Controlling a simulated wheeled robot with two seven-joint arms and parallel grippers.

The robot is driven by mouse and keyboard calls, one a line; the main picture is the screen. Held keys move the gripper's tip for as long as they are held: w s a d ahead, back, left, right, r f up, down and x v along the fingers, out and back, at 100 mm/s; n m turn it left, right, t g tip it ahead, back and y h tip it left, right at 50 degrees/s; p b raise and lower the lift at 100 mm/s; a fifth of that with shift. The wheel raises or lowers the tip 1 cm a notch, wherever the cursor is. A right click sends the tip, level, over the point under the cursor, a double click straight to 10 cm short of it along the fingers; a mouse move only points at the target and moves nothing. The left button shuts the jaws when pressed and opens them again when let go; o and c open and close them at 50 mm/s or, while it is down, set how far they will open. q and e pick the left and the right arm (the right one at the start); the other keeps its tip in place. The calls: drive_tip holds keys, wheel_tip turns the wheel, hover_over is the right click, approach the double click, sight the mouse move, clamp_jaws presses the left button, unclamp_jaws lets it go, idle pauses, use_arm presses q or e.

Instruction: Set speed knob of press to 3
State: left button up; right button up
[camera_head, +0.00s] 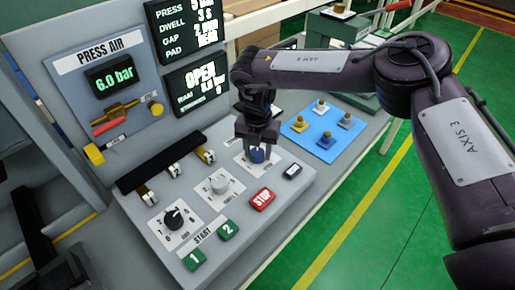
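The press panel (291,198) carries three round knobs in a slanting row. A black knob (173,219) is at the lower left, a grey knob (220,184) in the middle, and a blue knob (257,156) at the upper right. Their dial labels are too small to read, so I cannot tell which one is speed. My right gripper (257,149) points down at the blue knob, with its fingers around the knob's top. I cannot tell whether they press on it. The gripper partly hides that knob and its dial. My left gripper does not show.
Green buttons 1 (194,260) and 2 (228,229), a red STOP button (262,199) and small levers (174,170) surround the knobs. A blue plate (322,129) with several pegs lies to the right. The press air panel (112,52) and text displays (187,32) stand behind.

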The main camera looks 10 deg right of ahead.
drive_tip(key=c, duration=0.6)
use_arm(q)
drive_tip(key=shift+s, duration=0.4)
use_arm(e)
drive_tip(key=shift+n, duration=0.4)
drive_tip(key=n, duration=0.3)
drive_tip(key=shift+w+n, duration=0.1)
drive_tip(key=shift+n, duration=0.3)
drive_tip(key=n, duration=0.5)
drive_tip(key=shift+a+r, duration=0.1)
drive_tip(key=shift+a, duration=0.05)
drive_tip(key=o, duration=1)
